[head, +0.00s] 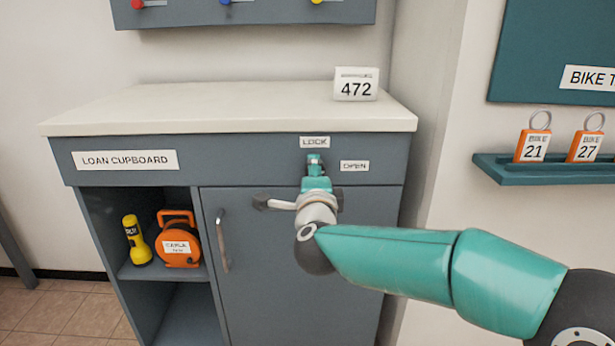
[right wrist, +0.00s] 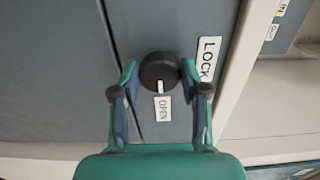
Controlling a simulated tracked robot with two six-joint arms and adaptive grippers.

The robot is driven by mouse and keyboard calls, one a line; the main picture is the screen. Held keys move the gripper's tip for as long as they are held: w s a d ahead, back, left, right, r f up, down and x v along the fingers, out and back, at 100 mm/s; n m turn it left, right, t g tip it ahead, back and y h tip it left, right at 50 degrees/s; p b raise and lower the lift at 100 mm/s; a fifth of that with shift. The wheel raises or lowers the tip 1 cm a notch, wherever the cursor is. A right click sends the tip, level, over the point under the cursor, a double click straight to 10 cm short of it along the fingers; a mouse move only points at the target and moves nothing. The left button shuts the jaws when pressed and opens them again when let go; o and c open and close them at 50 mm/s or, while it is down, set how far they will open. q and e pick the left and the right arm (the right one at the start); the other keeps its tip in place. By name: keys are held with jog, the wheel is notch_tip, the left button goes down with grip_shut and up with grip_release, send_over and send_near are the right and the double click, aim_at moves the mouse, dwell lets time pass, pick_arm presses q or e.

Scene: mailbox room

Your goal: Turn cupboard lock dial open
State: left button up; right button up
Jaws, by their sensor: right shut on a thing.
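The lock dial (right wrist: 159,69) is a round black knob on the grey front of the loan cupboard (head: 290,240). My right gripper (head: 314,165) is shut on it, one finger on each side, in the right wrist view (right wrist: 159,78). The white mark on the dial points at the OPEN label (right wrist: 163,107); the LOCK label (right wrist: 208,58) is at the side. In the head view, LOCK (head: 315,142) is above the dial and OPEN (head: 355,166) to its right; my gripper hides most of the dial. My left gripper is out of view.
The cupboard door has a vertical handle (head: 222,240). A yellow torch (head: 136,240) and an orange cable reel (head: 178,240) stand on the open shelf at left. A 472 block (head: 356,85) sits on the white top, which is otherwise clear. Bike tags (head: 533,145) stand on the right shelf.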

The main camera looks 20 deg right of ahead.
jog(key=o, duration=1.1)
jog(key=shift+w, duration=0.1)
jog(key=v, duration=1.2)
